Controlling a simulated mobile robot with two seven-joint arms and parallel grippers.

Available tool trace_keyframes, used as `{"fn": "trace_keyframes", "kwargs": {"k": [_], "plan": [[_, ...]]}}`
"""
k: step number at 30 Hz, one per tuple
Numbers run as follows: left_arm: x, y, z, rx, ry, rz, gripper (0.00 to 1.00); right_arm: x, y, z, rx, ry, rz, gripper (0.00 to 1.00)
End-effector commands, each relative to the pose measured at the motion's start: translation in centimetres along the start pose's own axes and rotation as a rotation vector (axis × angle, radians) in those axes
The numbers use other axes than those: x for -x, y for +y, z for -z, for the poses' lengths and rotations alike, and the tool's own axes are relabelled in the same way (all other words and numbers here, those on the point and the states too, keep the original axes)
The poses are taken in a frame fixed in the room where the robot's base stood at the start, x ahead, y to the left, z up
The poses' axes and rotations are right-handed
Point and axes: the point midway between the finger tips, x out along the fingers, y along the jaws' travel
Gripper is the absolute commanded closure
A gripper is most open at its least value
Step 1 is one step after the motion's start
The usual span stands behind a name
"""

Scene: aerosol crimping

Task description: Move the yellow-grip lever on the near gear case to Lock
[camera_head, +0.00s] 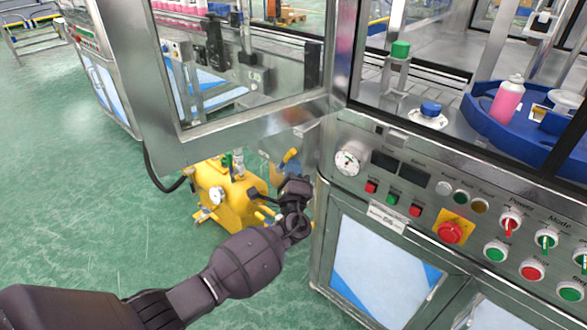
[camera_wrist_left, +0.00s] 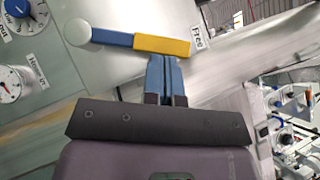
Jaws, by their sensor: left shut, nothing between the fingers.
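The lever shows in the left wrist view, with a pale round hub (camera_wrist_left: 77,32) at its left end, a blue arm (camera_wrist_left: 112,38) and a yellow grip (camera_wrist_left: 162,45). The grip's outer end lies beside a label reading "Free" (camera_wrist_left: 197,40). My left gripper (camera_wrist_left: 163,62) is shut and empty. Its blue fingertips are right at the lower edge of the yellow grip; I cannot tell if they touch it. In the head view my left gripper (camera_head: 296,186) is beside the machine's left side, below the open door. My right gripper is not in view.
A dial with a blue knob (camera_wrist_left: 18,12) and a gauge (camera_wrist_left: 10,88) are on the same panel. In the head view, an open glazed door (camera_head: 250,132) hangs above my arm, a yellow compressor (camera_head: 232,205) stands behind it, and the control panel (camera_head: 440,215) is to the right.

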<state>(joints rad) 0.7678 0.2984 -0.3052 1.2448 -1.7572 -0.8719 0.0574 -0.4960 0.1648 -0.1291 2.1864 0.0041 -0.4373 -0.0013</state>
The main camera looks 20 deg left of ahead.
Motion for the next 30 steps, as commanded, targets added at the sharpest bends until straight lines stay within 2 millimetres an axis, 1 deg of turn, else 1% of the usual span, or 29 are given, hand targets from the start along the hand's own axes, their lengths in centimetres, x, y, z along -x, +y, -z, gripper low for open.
{"fn": "trace_keyframes", "kwargs": {"k": [14, 21, 30], "plan": [[-1.0, -0.9, -1.0, 0.106, -0.003, -0.098, 1.0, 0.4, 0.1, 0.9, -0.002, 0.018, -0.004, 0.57], [-2.5, -1.7, -2.4, 0.252, -0.005, -0.236, 1.0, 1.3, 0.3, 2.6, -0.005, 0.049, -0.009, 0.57], [-4.3, -1.7, -4.2, 0.455, -0.004, -0.436, 1.0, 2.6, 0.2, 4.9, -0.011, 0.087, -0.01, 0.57]]}}
